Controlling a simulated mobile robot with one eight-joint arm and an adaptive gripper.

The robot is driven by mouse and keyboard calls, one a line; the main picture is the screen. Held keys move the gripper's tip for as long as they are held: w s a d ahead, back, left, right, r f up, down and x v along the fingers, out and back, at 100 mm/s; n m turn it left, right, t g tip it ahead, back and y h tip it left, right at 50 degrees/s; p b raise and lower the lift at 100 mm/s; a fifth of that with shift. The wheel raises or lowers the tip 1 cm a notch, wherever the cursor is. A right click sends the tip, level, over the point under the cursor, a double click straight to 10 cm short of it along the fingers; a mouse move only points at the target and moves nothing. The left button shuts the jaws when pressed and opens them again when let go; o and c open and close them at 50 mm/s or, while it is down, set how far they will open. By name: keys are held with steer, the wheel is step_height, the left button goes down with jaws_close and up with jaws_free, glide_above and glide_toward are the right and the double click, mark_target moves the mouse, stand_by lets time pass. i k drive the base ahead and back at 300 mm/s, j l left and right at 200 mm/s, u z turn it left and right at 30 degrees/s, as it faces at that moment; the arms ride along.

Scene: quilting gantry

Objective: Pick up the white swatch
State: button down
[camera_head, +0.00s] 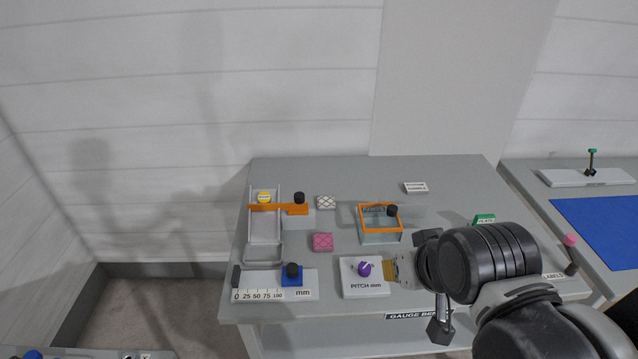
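The white swatch (326,202) is a small, thick square with a dark diamond quilting pattern. It lies flat toward the back middle of the grey gauge bench, just right of the orange-barred slide fixture. My gripper (433,282) is over the right front of the bench, well to the right of and nearer than the swatch, not touching it. Its two fingers look spread apart, and I see nothing held between them. My black wrist hides part of the bench's right side.
A pink swatch (323,242) lies in front of the white one. An orange-framed clear box (380,236) stands to its right.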

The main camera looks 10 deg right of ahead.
mark_target(328, 202)
steer(key=i+j, duration=0.25)
steer(key=j, duration=0.15)
steer(key=i+j+z, duration=0.1)
steer(key=i+j, duration=0.4)
steer(key=j, duration=0.25)
steer(key=z, duration=0.05)
